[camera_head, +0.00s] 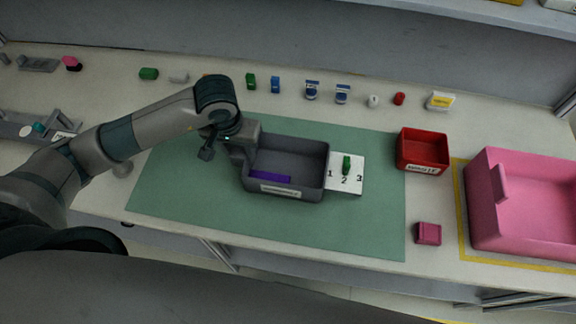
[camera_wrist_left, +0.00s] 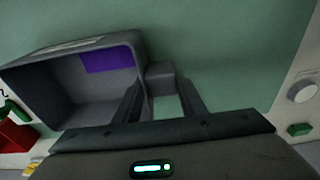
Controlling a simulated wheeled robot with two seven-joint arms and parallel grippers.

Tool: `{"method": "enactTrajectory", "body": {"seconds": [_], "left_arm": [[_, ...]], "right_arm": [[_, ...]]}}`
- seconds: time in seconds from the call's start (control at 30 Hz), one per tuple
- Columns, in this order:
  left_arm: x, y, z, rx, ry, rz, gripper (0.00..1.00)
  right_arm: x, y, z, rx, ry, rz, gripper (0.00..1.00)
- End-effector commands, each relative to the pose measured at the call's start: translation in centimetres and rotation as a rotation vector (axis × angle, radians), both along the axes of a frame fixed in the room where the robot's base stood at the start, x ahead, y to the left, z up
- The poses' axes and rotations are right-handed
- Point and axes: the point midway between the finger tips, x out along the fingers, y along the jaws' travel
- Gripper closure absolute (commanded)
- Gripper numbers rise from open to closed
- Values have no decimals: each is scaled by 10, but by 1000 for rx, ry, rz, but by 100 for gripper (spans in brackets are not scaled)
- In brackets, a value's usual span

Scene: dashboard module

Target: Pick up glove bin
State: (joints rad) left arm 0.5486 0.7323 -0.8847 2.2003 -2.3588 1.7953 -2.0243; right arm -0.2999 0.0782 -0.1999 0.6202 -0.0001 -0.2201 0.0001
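A grey open bin (camera_head: 290,190) with a white label on its front wall stands on the green mat; the label is too small to read. A flat purple piece (camera_head: 270,177) lies inside. The grey bin (camera_wrist_left: 60,95) also shows at the left of the left wrist view, with a grey tab (camera_wrist_left: 160,76) on its near side. My left gripper (camera_head: 236,142) is at the bin's left wall. In the left wrist view the fingers (camera_wrist_left: 161,92) are apart, with the tab between or just beyond their tips; contact is not clear. My right gripper is out of view.
A white numbered card (camera_head: 348,186) with a green block (camera_head: 347,164) adjoins the bin's right side. A red bin (camera_head: 422,168), a small dark pink box (camera_head: 428,233) and a large pink bin (camera_head: 480,225) are farther right. Several small items line the back. The mat's front is clear.

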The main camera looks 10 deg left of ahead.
Motion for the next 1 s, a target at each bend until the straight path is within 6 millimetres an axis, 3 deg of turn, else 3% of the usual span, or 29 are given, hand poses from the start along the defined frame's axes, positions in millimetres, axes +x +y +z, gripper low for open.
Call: {"method": "enactTrajectory", "body": {"seconds": [0.47,0.93,1.0], "left_arm": [[1,0,5,-1,-2,0,100],[2,0,39,-1,-5,0,100],[-1,-7,43,-3,-3,-4,100]], "right_arm": [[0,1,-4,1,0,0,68],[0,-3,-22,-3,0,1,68],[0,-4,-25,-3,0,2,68]]}}
